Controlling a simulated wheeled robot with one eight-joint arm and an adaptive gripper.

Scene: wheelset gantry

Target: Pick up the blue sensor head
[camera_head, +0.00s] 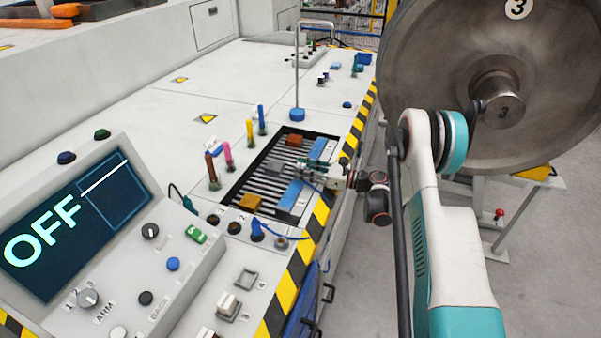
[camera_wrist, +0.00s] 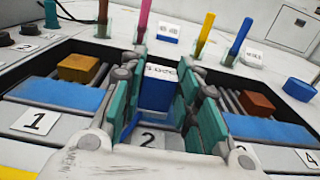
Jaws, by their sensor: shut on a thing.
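The blue sensor head (camera_wrist: 156,95) appears to be the blue block with a white lettered label between my gripper's teal fingers in the wrist view. My gripper (camera_wrist: 163,108) is shut on it, with one finger on each side. The block is upright, close to the number 2 plate, and its lower end is partly hidden, so I cannot tell whether it touches the surface below. In the head view my gripper (camera_head: 303,171) reaches in from the right over the slatted tray (camera_head: 237,190), and the block is not clearly seen there.
An orange-yellow block (camera_wrist: 78,68) and a brown block (camera_wrist: 257,104) sit on either side of my gripper. Several coloured upright pegs, including a pink one (camera_head: 228,155), stand behind the tray. A control panel (camera_head: 60,235) reading OFF is at left. A large wheel (camera_head: 480,75) stands at right.

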